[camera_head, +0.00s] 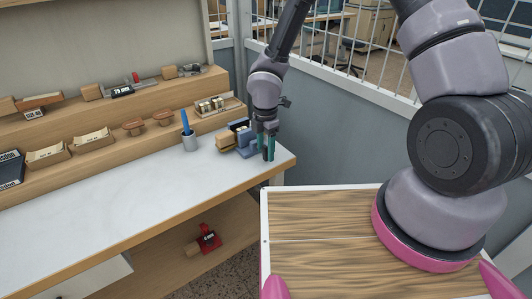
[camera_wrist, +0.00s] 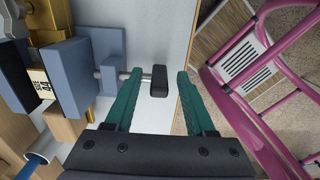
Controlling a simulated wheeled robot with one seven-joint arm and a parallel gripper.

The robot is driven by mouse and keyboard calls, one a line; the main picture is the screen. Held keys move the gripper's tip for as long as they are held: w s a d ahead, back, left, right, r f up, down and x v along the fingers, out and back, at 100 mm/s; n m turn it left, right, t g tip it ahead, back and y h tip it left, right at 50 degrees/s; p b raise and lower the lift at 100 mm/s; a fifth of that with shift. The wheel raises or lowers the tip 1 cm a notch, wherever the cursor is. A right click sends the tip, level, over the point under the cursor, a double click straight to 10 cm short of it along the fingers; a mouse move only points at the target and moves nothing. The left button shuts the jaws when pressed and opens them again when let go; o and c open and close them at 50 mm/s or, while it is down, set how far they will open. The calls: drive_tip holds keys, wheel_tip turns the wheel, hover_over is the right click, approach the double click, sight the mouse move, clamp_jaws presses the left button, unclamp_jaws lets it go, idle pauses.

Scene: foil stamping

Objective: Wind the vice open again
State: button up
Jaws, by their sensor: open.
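The blue-grey vice (camera_head: 246,149) stands near the right end of the white worktop. In the wrist view its blocky jaws (camera_wrist: 72,75) are at the left, close around a brass and wooden piece with a yellow label (camera_wrist: 40,83). A metal screw runs right from the vice to a black crank handle (camera_wrist: 159,82). My gripper (camera_head: 268,150) is open at the vice's right side. In the wrist view its green fingers (camera_wrist: 158,76) stand on either side of the handle, with a gap at the right finger; contact at the left is unclear.
A pot with a blue tool (camera_head: 189,140) stands left of the vice. A stepped wooden shelf (camera_head: 95,145) with trays and stamps runs along the back. The worktop (camera_head: 120,195) is clear in front. A red tool (camera_head: 208,238) sits on the lower shelf.

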drive_tip(key=shift+f, duration=0.65)
clamp_jaws()
drive_tip(key=shift+a+h, duration=0.1)
drive_tip(key=shift+h, duration=0.2)
drive_tip(key=t+h, duration=0.2)
drive_tip(key=h, duration=0.1)
drive_tip(key=shift+a+t, duration=0.1)
drive_tip(key=shift+t, duration=0.2)
drive_tip(key=t+h, duration=0.3)
drive_tip(key=h, duration=0.1)
drive_tip(key=shift+h, duration=0.3)
